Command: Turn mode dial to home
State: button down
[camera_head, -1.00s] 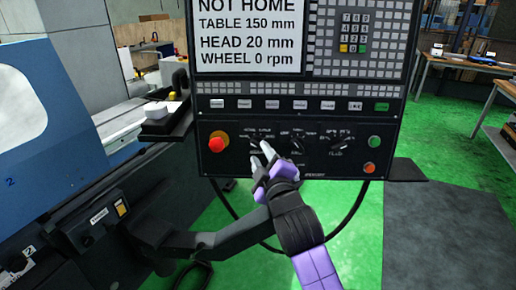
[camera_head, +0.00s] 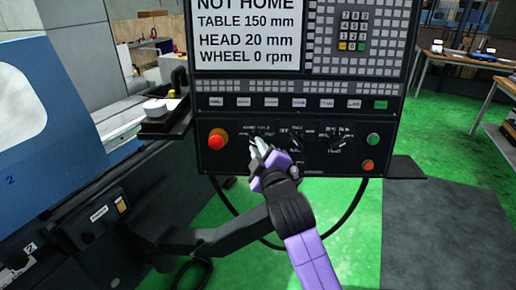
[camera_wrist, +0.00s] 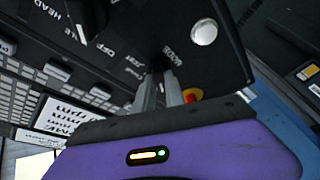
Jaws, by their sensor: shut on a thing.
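The mode dial (camera_wrist: 158,67) is the leftmost of three black dials on the lower part of the control panel (camera_head: 212,172). My gripper (camera_head: 260,146) is at this dial, its grey fingers close together and shut on the knob. The fingers mostly hide the knob, so I cannot tell where it points. In the wrist view the two fingers (camera_wrist: 163,90) reach to the knob, and the "MODE" label shows beside it. The screen (camera_head: 247,38) reads NOT HOME, table 150 mm, head 20 mm, wheel 0 rpm.
A red stop button (camera_head: 216,142) is just left of the mode dial. The middle dial (camera_head: 296,142) and right dial (camera_head: 337,143) are to its right, then a green button (camera_head: 373,139) and an orange-red button (camera_head: 368,165). White keys line the panel above.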

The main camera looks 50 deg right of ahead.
jog(key=shift+f+m+b, duration=0.15)
jog(key=shift+m+b, duration=0.15)
jog(key=shift+b, duration=0.15)
jog(key=m+b, duration=0.2)
jog(key=b, duration=0.1)
jog(key=m+h+b, duration=0.1)
jog(key=b, duration=0.1)
jog(key=shift+a+f+m+h+b, duration=0.15)
jog(key=shift+f+m+h+b, duration=0.15)
jog(key=shift+f+m+b, duration=0.1)
jog(key=m+b, duration=0.1)
jog(key=b, duration=0.1)
jog(key=m+h+b, duration=0.1)
jog(key=m+b, duration=0.1)
jog(key=m+h+b, duration=0.1)
jog(key=m+b, duration=0.1)
jog(key=shift+w+r+g, duration=0.1)
jog(key=shift+r+g, duration=0.2)
jog(key=shift+r+b, duration=0.1)
jog(key=shift+b, duration=0.2)
jog(key=c, duration=1.4)
grip_release()
